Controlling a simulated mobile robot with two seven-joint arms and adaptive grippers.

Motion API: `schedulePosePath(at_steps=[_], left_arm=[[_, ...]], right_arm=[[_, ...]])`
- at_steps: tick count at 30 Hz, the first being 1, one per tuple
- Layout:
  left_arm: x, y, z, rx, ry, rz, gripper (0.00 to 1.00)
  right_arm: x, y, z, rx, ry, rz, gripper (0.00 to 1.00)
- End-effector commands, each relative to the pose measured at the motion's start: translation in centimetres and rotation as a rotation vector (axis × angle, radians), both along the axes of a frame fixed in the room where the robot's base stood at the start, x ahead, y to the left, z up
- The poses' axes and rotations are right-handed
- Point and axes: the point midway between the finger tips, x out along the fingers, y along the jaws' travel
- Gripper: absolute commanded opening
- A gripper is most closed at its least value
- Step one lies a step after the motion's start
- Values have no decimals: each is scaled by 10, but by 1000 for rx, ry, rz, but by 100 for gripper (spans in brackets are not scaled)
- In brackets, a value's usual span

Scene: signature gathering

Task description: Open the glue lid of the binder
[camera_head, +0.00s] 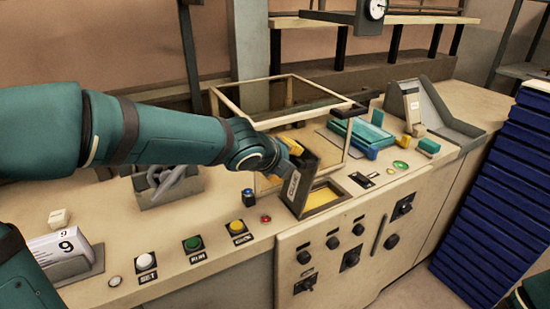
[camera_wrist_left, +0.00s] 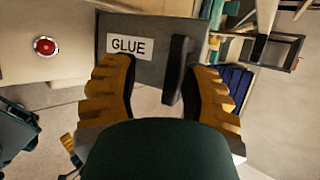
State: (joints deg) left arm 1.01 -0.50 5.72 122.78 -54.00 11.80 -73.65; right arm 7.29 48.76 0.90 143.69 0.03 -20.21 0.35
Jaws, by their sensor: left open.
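The glue lid (camera_head: 297,184) is a dark grey panel with a white GLUE label. In the head view it stands raised and tilted at the left side of a square opening with yellow glue (camera_head: 322,197) inside. In the left wrist view the lid (camera_wrist_left: 150,71) shows its label and a dark upright handle (camera_wrist_left: 178,70). My left gripper (camera_head: 289,147) is at the lid's upper edge, its fingers partly hidden behind the lid. In the wrist view the yellow-padded fingers (camera_wrist_left: 163,85) are apart, with the handle between them and gaps beside it. My right gripper does not show.
A glass-walled frame (camera_head: 345,140) stands behind the opening. Green, yellow and blue buttons (camera_head: 193,243) and a small red one (camera_head: 266,218) line the front left. Knobs (camera_head: 350,257) sit on the front panel. A blue stack (camera_head: 495,190) stands at right.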

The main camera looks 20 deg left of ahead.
Motion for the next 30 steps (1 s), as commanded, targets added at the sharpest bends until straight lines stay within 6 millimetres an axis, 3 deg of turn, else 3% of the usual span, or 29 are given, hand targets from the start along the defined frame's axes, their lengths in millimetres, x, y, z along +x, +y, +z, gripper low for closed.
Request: schedulePosePath(at_steps=[18,30], left_arm=[[-76,11,62,1,-3,-2,46],[-89,13,70,0,3,-2,46]], right_arm=[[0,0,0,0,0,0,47],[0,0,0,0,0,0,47]])
